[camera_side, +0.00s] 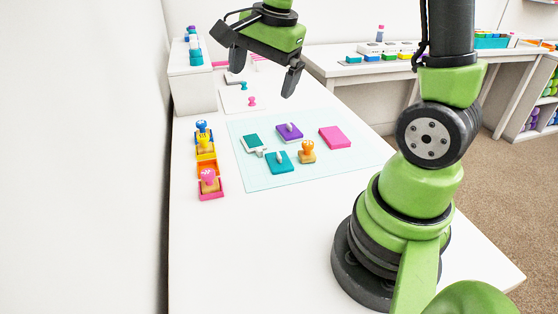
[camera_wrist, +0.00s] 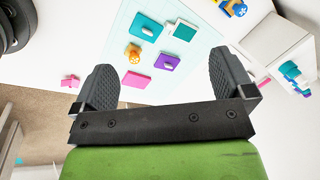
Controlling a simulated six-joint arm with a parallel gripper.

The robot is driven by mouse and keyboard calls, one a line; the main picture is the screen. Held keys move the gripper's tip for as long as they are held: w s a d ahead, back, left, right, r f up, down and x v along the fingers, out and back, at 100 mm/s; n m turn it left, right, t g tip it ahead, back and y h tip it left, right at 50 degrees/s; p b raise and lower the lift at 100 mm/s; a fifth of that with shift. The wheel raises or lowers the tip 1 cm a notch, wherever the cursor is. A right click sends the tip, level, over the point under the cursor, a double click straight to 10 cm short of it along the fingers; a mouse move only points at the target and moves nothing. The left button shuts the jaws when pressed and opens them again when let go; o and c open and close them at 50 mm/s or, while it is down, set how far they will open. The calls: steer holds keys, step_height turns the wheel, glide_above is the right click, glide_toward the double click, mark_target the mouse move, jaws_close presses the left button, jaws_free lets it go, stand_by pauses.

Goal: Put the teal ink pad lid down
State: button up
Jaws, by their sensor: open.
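The teal ink pad lid (camera_side: 281,163), a flat teal block with a pale knob, lies on the light blue mat (camera_side: 258,183), knob up. It also shows in the wrist view (camera_wrist: 146,26). The teal ink pad (camera_side: 252,142), teal in a white base, lies uncovered just behind and left of the lid, apart from it in the side view. My gripper (camera_side: 262,77) is open and empty, high above the table beyond the mat. In the wrist view its two fingers (camera_wrist: 163,63) are wide apart with nothing held between them.
On the mat are a purple block with a knob (camera_side: 290,132), an orange stamp (camera_side: 307,153) and a pink block (camera_side: 335,137). A holder with several stamps (camera_side: 206,165) stands at the table's left edge. A white box (camera_side: 192,90) stands behind it. The front tabletop is clear.

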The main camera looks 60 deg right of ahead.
steer(key=w+d+f+m+g, duration=0.25)
steer(key=d+f+m, duration=0.55)
steer(key=f, duration=0.4)
steer(key=m, duration=0.1)
glide_above(279, 154)
steer(key=shift+g, duration=0.25)
step_height(279, 154, down, 6)
steer(key=shift+w+r, duration=0.1)
steer(key=shift+r, duration=0.15)
steer(key=shift+f, duration=3.1)
steer(key=c, duration=0.8)
steer(key=r, duration=0.9)
steer(key=shift+a, duration=0.2)
steer(key=a+f, duration=0.2)
steer(key=w+a+f, duration=0.1)
steer(key=a+f, duration=0.1)
steer(key=shift+f, duration=2.4)
